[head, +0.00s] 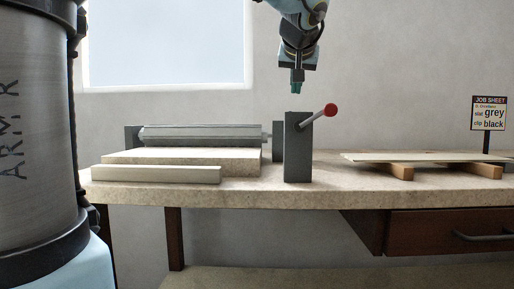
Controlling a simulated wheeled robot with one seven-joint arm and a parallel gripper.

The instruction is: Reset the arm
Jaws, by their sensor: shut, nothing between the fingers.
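My gripper (297,88) hangs down from the top of the head view, on my arm. Its fingers are shut with nothing between them. It is in the air above a dark grey upright block (297,150) and looks apart from it. A lever with a red knob (330,110) sticks out from that block to the right, a little below my gripper. The upper part of my arm is cut off by the top edge.
A grey shutter roll (200,133) lies behind a pale board (185,157) and a pale bar (156,174) on the bench (330,193). At right, a thin panel (420,157) rests on wooden blocks (401,171). A job sheet sign (488,113) reads slat grey, clip black.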

